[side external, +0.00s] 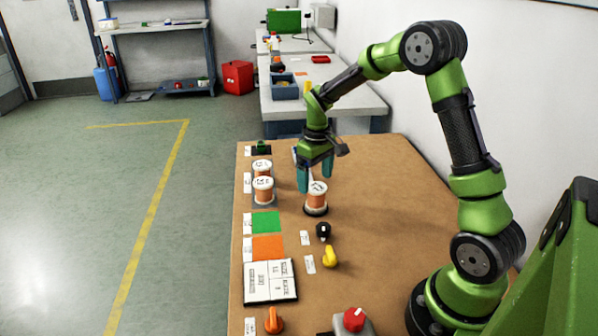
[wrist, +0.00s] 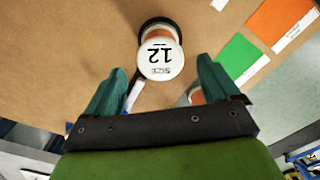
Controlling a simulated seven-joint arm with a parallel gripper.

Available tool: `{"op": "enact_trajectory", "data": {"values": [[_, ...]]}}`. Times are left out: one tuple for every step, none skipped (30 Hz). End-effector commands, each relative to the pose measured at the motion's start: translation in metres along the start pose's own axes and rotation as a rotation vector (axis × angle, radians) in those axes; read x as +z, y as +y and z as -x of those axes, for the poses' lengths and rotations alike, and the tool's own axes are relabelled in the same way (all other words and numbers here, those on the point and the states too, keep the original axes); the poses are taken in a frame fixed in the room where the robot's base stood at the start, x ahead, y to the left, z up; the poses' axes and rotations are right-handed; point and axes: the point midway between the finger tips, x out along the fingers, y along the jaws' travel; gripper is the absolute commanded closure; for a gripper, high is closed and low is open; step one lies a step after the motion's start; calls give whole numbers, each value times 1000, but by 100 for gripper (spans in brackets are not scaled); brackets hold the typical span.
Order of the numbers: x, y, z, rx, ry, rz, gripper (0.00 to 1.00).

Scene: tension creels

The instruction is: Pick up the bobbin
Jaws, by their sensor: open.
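A bobbin (side external: 316,196) wound with copper-orange thread stands upright on the brown table (side external: 390,190), on a dark round base. Its white top, marked "SIZE 12", shows in the wrist view (wrist: 160,58). My gripper (side external: 315,180) is open, with its teal fingers pointing down just behind and above this bobbin. In the wrist view my gripper's fingers (wrist: 163,85) are spread apart, and the bobbin lies beyond their tips, between them in the picture. Two similar bobbins (side external: 263,188) stand on a grey patch to the left.
A green square (side external: 265,222) and an orange square (side external: 267,247) lie along the left table edge, with a printed card (side external: 270,281) nearer. A black knob (side external: 323,231), a yellow knob (side external: 330,256) and a red button (side external: 354,319) stand toward the front. The table's right side is clear.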

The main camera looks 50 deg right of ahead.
Motion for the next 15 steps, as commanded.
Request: {"op": "enact_trajectory", "data": {"values": [[0,0,-6,-1,-2,0,11],[1,0,-8,-1,-2,0,11],[1,0,-10,-1,-1,0,11],[0,0,-11,0,-1,0,11],[1,0,-13,0,-1,1,11],[1,0,-16,0,-1,1,11],[2,0,-19,-1,-2,1,11],[3,-1,-23,0,-2,1,11],[4,-1,-29,-1,-4,0,11],[5,-1,-35,-1,-4,0,11],[6,-2,-39,-2,-4,0,11],[7,-2,-45,-2,-3,0,11],[6,-2,-50,-1,-3,0,11],[6,-1,-53,-1,-2,0,11],[6,-1,-57,-1,-2,-1,11]]}}
